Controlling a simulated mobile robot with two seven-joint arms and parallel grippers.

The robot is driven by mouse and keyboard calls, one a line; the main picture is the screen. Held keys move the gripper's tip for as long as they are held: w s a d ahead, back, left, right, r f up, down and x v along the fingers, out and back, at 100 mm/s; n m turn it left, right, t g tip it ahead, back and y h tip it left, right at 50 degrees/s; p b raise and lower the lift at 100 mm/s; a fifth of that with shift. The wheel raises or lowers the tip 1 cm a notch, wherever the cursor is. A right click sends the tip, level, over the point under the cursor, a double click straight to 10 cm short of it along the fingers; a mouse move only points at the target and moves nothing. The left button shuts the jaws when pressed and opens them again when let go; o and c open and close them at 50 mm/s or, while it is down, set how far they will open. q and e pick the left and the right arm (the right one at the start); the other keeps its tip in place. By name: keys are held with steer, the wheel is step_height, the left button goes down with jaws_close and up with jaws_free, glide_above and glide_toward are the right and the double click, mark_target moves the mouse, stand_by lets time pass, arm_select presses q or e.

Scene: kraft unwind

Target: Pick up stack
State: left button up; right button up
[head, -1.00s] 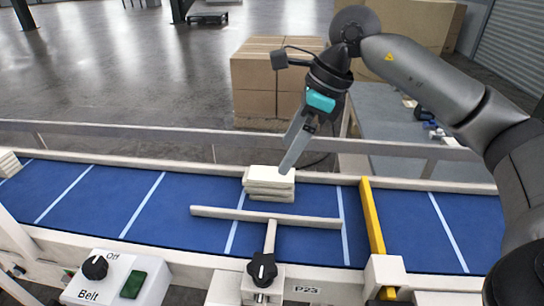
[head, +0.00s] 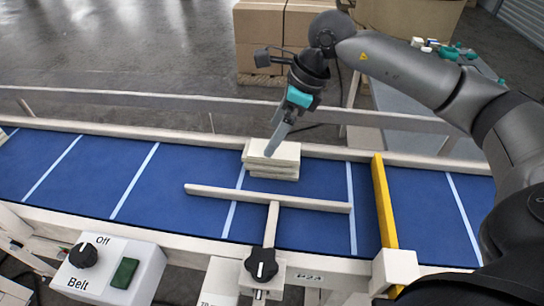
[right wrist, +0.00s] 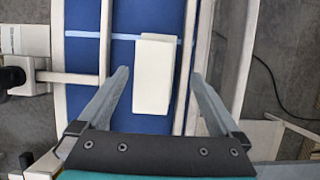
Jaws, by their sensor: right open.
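The stack (head: 272,160) is several flat cream-coloured pieces lying on the blue belt (head: 110,185), against its far rail. My right gripper (head: 272,148) reaches down over the stack in the head view and hides a little of it. In the right wrist view the stack (right wrist: 153,75) lies ahead between the two open fingers of the right gripper (right wrist: 160,80). Both fingers look clear of the stack there. Whether the fingertips are level with it cannot be told. My left gripper is not in view.
A cream T-shaped guide bar (head: 300,202) stands on the belt just nearer than the stack. A yellow bar (head: 384,200) crosses the belt to the right. A belt control box (head: 108,270) is at the near left. Cardboard boxes (head: 262,40) stand behind the far rail.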

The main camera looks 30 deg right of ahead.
mark_target(272, 159)
steer(key=x, duration=0.4)
steer(key=shift+s+a+f+p, duration=0.2)
steer(key=shift+s+f+p, duration=0.05)
steer(key=shift+f+p, duration=0.15)
steer(key=shift+w+a+f, duration=0.1)
steer(key=shift+w+f, duration=0.05)
steer(key=shift+f, duration=0.3)
steer(key=shift+f+b, duration=0.15)
steer(key=shift+b, duration=0.2)
steer(key=c, duration=1.4)
